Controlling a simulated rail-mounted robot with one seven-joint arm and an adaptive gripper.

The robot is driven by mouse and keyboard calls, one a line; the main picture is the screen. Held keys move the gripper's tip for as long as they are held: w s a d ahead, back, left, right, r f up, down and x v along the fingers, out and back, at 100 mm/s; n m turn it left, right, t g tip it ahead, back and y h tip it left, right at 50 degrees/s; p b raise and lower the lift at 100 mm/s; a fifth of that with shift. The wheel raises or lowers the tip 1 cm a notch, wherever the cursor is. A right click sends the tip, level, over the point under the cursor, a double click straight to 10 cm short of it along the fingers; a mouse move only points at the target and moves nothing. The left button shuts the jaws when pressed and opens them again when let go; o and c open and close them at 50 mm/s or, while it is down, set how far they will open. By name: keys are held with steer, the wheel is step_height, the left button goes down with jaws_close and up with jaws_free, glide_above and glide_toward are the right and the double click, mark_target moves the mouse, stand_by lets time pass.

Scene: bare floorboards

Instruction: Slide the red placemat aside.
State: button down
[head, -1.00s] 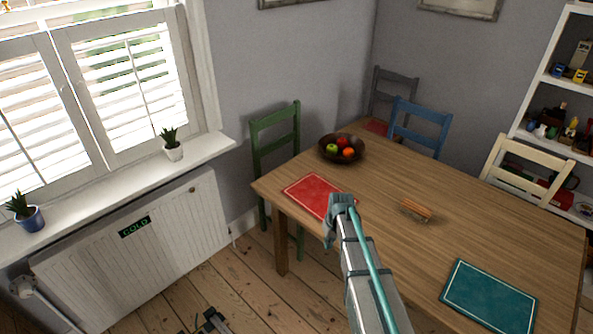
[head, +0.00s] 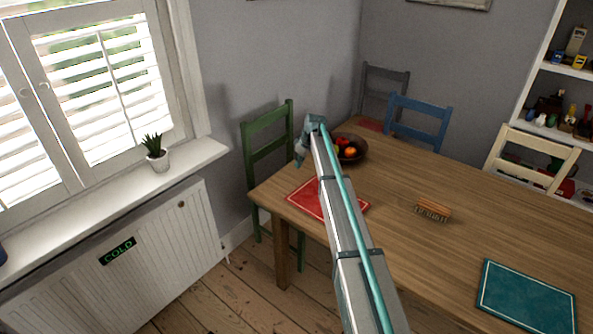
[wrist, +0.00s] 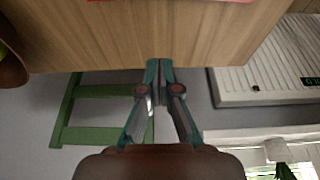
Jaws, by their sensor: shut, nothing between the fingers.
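The red placemat (head: 307,198) lies flat near the left end of the wooden table. My forearm crosses in front of it and hides its middle. A strip of the red placemat (wrist: 170,1) shows at the top edge of the wrist view. My gripper (head: 299,161) is past the mat's far side, near the table edge by the green chair. In the wrist view the fingertips (wrist: 154,62) are together and empty, seen against the table's edge. They are apart from the mat; their height above the table is hard to tell.
A dark fruit bowl (head: 354,150) stands just right of my gripper, partly behind the arm. A wooden brush (head: 433,209) and a teal placemat (head: 527,296) lie to the right. Bare tabletop lies between mat and brush.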

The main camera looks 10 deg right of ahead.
mark_target(299, 184)
steer(key=p+x, duration=0.3)
steer(key=x, duration=0.6)
steer(key=s+d, duration=0.1)
steer(key=s+d+p, duration=0.1)
steer(key=s, duration=0.1)
steer(key=shift+d+r, duration=0.2)
steer(key=shift+d+f, duration=0.15)
steer(key=shift+s, duration=0.1)
